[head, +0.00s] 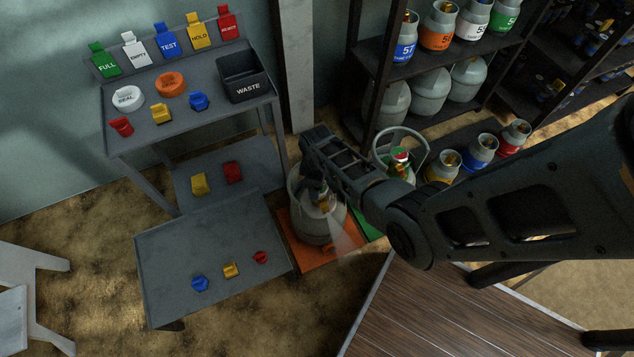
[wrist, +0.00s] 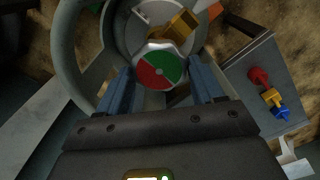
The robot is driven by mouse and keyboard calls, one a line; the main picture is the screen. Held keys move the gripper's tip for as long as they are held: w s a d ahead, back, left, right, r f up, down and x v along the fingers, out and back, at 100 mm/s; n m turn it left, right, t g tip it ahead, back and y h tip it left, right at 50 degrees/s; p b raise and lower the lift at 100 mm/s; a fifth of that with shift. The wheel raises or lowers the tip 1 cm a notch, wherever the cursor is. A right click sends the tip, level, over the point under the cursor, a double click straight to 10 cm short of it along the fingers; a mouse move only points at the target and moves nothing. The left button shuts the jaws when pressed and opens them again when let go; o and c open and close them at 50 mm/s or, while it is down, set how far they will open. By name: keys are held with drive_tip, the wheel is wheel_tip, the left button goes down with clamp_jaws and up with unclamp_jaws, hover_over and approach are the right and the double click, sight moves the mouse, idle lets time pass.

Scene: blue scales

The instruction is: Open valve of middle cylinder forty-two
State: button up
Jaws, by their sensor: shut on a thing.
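A grey gas cylinder (head: 308,228) stands upright on an orange plate (head: 318,262) in the head view, partly covered by my arm. I can read no number on it. In the wrist view its valve knob (wrist: 160,66) has a red and green face in a pale rim, with a brass-coloured fitting (wrist: 183,24) beyond it. A grey collar ring (wrist: 70,50) curves around at the left. My gripper (head: 322,188) reaches down over the cylinder's top. In the wrist view its two blue-grey fingers are on either side of the knob, shut on it.
Another cylinder with a ring collar (head: 402,140) stands just right on a green plate (head: 370,222). A low grey table (head: 210,245) with small coloured caps is at the left, near a shelf with a waste bin (head: 245,78). A dark rack (head: 360,60) stands behind.

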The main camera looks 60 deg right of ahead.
idle(0.3)
drive_tip(key=o, duration=1)
drive_tip(key=shift+o, duration=0.2)
drive_tip(key=shift+r+p, duration=1.45)
drive_tip(key=shift+r, duration=2.45)
